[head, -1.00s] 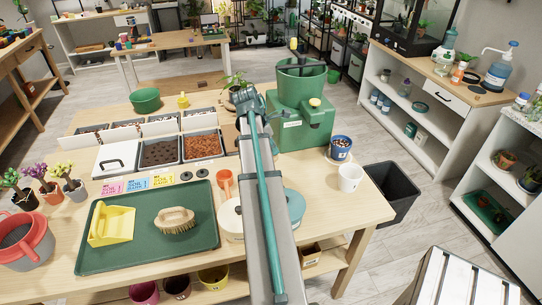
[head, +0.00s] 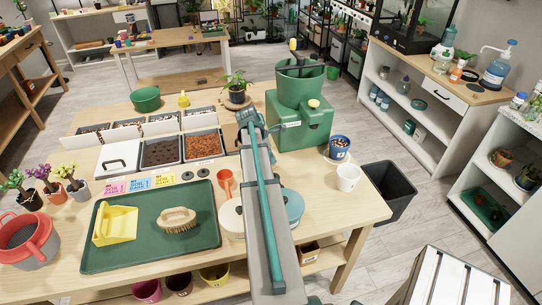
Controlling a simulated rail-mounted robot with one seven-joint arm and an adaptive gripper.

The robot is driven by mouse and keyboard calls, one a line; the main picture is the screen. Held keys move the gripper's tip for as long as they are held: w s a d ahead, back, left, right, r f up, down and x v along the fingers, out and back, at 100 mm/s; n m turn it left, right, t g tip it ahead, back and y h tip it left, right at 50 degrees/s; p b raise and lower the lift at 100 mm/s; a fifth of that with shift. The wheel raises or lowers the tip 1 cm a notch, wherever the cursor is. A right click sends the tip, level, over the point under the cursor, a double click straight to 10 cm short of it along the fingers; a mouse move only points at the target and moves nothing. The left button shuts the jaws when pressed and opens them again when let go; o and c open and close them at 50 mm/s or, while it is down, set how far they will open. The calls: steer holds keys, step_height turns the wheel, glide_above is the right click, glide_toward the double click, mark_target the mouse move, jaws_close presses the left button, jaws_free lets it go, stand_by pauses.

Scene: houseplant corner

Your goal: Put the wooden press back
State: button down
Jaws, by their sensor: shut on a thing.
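My gripper (head: 247,120) is at the far end of my arm, over the back middle of the potting table, left of the green machine. My arm hides most of its fingers and what is between them. A piece of light brown wood (head: 229,134) shows just left of the gripper, beside the soil bins; it looks like part of the wooden press, but its shape and whether it touches the table cannot be made out.
A potted plant (head: 237,93) stands just behind my gripper. Soil bins (head: 203,145) are left; a green tray (head: 150,250) lies in front.

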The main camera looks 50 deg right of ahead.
steer(key=shift+f, duration=0.1)
steer(key=c, duration=1.2)
jaws_free()
steer(key=b+v, duration=0.2)
steer(key=v, duration=1)
